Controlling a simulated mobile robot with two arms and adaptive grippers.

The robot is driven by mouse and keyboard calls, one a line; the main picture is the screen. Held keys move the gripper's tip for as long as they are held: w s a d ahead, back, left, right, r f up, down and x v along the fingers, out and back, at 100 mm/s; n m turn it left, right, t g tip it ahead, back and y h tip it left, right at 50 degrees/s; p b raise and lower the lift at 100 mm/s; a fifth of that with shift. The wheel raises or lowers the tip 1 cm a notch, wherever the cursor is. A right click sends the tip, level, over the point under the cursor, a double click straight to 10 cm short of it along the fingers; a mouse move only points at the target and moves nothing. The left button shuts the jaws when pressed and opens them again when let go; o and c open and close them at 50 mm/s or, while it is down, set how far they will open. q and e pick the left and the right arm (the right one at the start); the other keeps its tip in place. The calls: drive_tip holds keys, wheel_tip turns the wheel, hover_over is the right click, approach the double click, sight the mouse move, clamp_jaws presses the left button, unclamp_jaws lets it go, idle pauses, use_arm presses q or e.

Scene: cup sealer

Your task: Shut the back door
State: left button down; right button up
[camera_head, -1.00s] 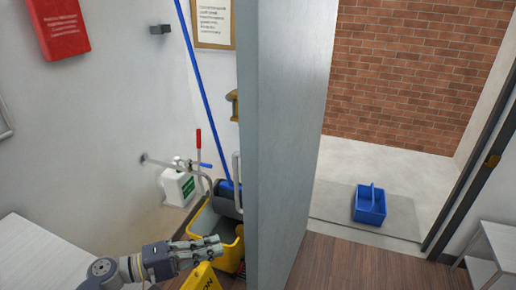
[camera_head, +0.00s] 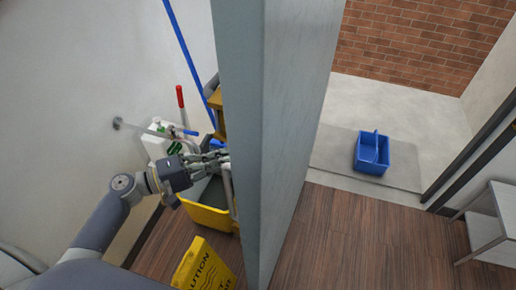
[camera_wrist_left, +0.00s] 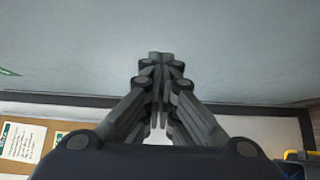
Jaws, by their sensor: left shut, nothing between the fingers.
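The back door (camera_head: 290,150) is a grey door standing open. It shows nearly edge-on in the middle of the head view, with the open doorway to its right. My left gripper (camera_head: 219,157) is at the left side of the door, close to its edge. Its fingers are closed together with nothing between them. In the left wrist view the closed fingers (camera_wrist_left: 160,58) point at a plain grey surface (camera_wrist_left: 240,50) that looks like the door. I cannot tell whether they touch it. My right gripper is in neither view.
A blue caddy (camera_head: 371,157) stands on a grey mat (camera_head: 330,150) beyond the doorway. A yellow mop bucket (camera_head: 208,216) and a yellow caution sign (camera_head: 203,267) stand left of the door. A small white table (camera_head: 492,237) is at the right. The wooden floor (camera_head: 350,240) before the doorway is clear.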

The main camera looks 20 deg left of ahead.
use_arm(q)
drive_tip(key=w+d+p, duration=0.3)
drive_tip(key=d+p, duration=0.1)
drive_tip(key=d, duration=0.4)
drive_tip(key=shift+w+d+p, duration=0.25)
drive_tip(key=shift+w+p, duration=0.05)
drive_tip(key=shift+w, duration=0.05)
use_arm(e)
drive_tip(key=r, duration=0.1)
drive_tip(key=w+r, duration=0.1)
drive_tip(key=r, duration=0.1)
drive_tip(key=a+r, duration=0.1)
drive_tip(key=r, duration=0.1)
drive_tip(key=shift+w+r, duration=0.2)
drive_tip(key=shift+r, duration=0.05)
use_arm(q)
drive_tip(key=shift+d, duration=0.1)
